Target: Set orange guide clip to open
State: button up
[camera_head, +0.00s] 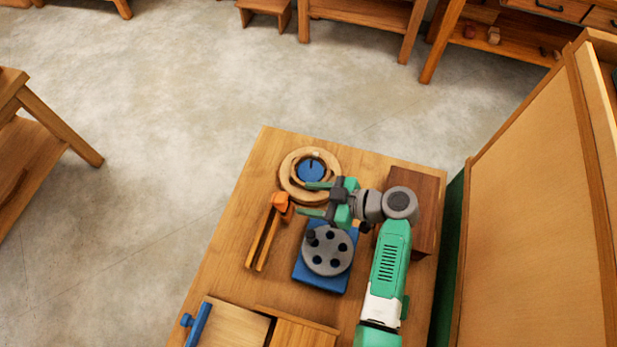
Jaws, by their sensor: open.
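The orange guide clip (281,203) sits at the upper end of a narrow wooden slotted guide (263,242) on the wooden table (225,262). My gripper (311,200) points left, just right of the clip. Its two green fingers are apart with nothing between them. The lower finger's tip is close to the clip; I cannot tell whether they touch. The upper finger reaches over the edge of the round wooden ring. Whether the clip stands open or closed is too small to tell.
A round wooden ring (287,180) with a blue dial (310,171) lies above my gripper. A grey disc (327,262) with dark knobs on a blue base (307,278) stands below. A dark wooden block (428,212) is at right. Wooden boxes (237,326) stand at the near edge.

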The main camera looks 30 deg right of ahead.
aim_at(286, 198)
jog(key=x, duration=0.8)
jog(key=shift+s+a+b, duration=0.1)
jog(key=shift+a+b, duration=0.05)
jog(key=shift+b, duration=0.2)
